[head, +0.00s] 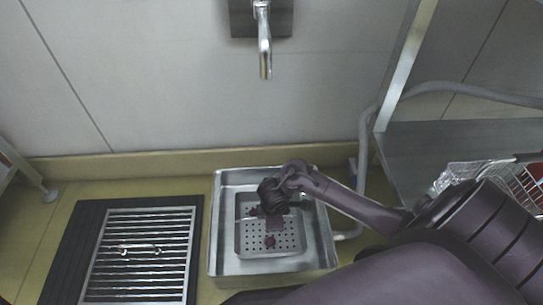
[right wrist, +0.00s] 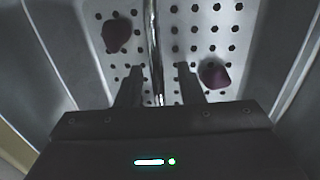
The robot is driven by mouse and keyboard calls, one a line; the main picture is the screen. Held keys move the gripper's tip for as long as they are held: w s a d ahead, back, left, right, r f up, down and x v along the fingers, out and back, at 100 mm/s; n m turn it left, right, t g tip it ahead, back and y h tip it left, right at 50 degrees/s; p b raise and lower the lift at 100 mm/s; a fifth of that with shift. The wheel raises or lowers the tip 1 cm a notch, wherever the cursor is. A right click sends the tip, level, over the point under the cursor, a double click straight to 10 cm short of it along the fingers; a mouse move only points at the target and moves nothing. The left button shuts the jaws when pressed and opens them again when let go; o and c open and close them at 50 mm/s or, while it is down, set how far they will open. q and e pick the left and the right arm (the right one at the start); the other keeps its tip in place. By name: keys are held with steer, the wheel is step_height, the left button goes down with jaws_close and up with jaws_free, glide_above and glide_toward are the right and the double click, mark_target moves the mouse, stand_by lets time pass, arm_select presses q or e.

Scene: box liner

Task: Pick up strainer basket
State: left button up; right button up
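The strainer basket (head: 288,243) is a perforated metal tray inside the steel sink basin (head: 222,230). Its holed bottom also shows in the right wrist view (right wrist: 215,45). A thin metal handle bar (right wrist: 153,40) runs over the basket. My right gripper (right wrist: 158,83) is open, with one finger on each side of the bar and visible gaps between. In the head view my right gripper (head: 273,213) is over the basket and hides its far part. My left gripper is not in view.
Dark reddish pieces (right wrist: 117,35) lie in the basket. A floor drain grate (head: 140,255) with a small handle is left of the basin. A faucet (head: 264,50) hangs on the wall above. A shelf with a wire basket (head: 465,172) stands at right.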

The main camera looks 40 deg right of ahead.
jaws_close()
stand_by(0.5)
